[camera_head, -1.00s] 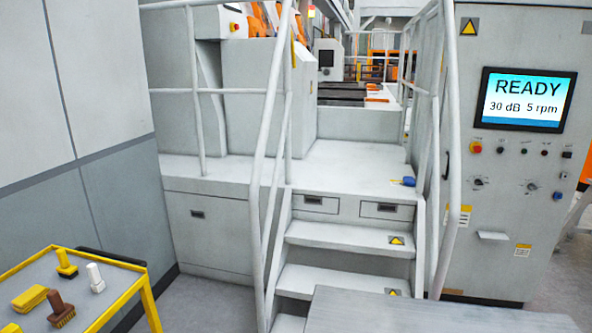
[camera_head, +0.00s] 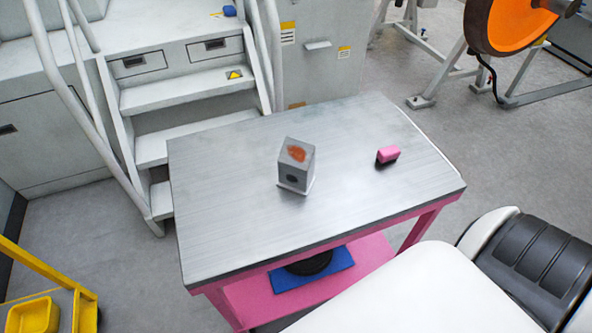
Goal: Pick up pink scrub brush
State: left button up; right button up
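The pink scrub brush (camera_head: 388,153) is a small pink block with a dark lower side. It lies on the right part of a grey metal table top (camera_head: 225,190), set in from the right edge. Nothing touches it. Neither of my grippers shows in the view, so I cannot see whether they are open or shut.
A grey box (camera_head: 296,167) with an orange patch stands mid-table, left of the brush. The table has a pink frame and lower shelf (camera_head: 345,281) holding a blue item. Steps (camera_head: 180,100) rise behind; a yellow cart (camera_head: 50,290) stands at left. The table top is otherwise clear.

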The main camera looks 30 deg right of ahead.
aim_at(390, 154)
jog(key=z, duration=1.8)
jog(key=i+l, duration=0.1)
jog(key=l, duration=0.15)
jog(key=j+u, duration=0.05)
